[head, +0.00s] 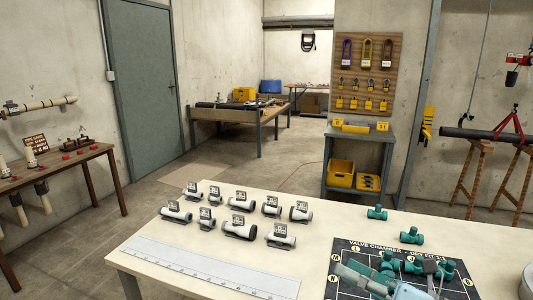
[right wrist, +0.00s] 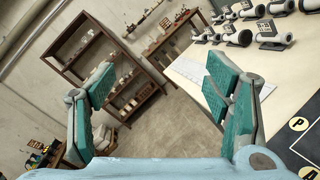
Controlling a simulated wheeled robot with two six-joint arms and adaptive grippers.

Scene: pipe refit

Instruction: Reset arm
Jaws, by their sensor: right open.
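My right gripper (right wrist: 160,88) is open in the right wrist view, its two teal-padded fingers wide apart with nothing between them. In the head view the right gripper (head: 412,272) is at the lower right, over the black valve chamber mat (head: 345,256). Its parts and the green fittings there overlap, so I cannot tell them all apart. Two green tee fittings (head: 377,212) (head: 411,236) stand apart on the cream table (head: 325,222). My left gripper is in neither view.
Several white pipe pieces with labels (head: 240,228) stand on the table's left part, behind a long white ruler (head: 210,266). A side bench (head: 60,165) is at the left. A padlock board (head: 366,72) and a grey cart (head: 358,150) are behind. Floor between is clear.

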